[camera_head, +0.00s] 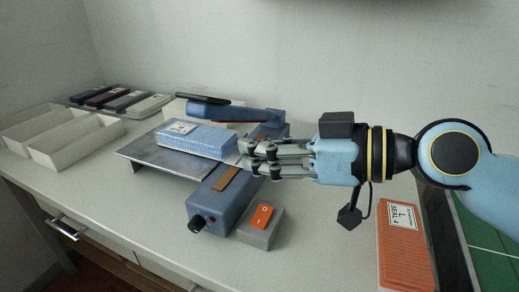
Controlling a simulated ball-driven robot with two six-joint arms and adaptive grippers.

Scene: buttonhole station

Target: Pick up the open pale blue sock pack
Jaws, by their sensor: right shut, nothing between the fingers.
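The pale blue sock pack (205,142) lies flat on a grey metal plate (150,152) left of centre. It has a ribbed look and a white label on its left part. I cannot tell whether its end is open. My right gripper (243,156) comes in from the right, with its fingertips close to the pack's right end. It is shut and holds nothing. I cannot tell whether the fingertips touch the pack. My left gripper is not in view.
A blue machine with a raised arm (240,113) stands behind the plate; its body (215,198) extends forward. A switch box (262,232) is in front. An orange pack labelled SEAL (405,250) lies at right. Pale trays (75,150) and several dark packs (100,97) are left.

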